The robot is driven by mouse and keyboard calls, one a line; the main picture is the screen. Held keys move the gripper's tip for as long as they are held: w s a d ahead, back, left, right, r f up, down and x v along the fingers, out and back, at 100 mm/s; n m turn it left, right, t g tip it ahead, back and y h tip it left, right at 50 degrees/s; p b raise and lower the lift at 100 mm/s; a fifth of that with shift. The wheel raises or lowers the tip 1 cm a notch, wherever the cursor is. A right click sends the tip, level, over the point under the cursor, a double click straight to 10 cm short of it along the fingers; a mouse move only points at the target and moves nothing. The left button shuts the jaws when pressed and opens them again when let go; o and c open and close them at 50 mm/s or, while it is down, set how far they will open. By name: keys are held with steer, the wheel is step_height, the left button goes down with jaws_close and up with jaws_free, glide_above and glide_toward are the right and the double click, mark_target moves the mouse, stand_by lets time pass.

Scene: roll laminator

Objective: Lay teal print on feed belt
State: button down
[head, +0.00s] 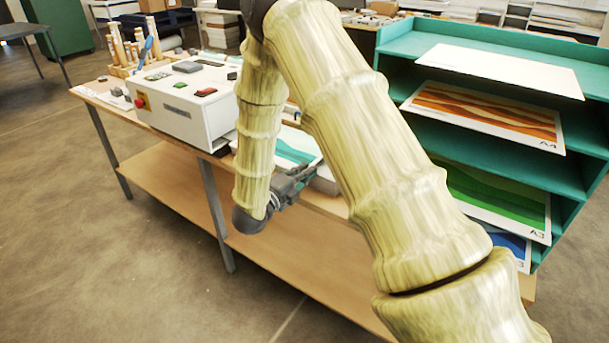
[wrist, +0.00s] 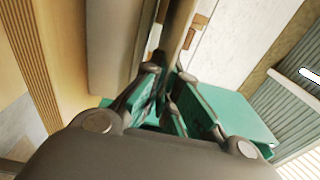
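The teal print (head: 292,150), white with teal wave bands, shows beside the white laminator (head: 185,105), partly hidden behind my arm. My gripper (head: 296,180) is at the print's near edge, low over the front of the table. In the wrist view the fingertips (wrist: 170,78) are close together on a thin sheet edge (wrist: 179,35), seen nearly edge-on. It appears to be the print. The feed belt is not clearly visible; my arm covers much of the laminator's right end.
A teal rack (head: 478,168) on the right holds an orange print (head: 490,112), a green print (head: 495,203) and a blue print (head: 517,245). A white sheet (head: 500,68) lies on top. A white-edged stack (head: 326,180) is beside my gripper. The floor (head: 100,270) in front is clear.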

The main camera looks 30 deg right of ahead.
steer(key=shift+f, duration=1)
steer(key=c, duration=1.6)
jaws_free()
steer(key=shift+c, duration=0.2)
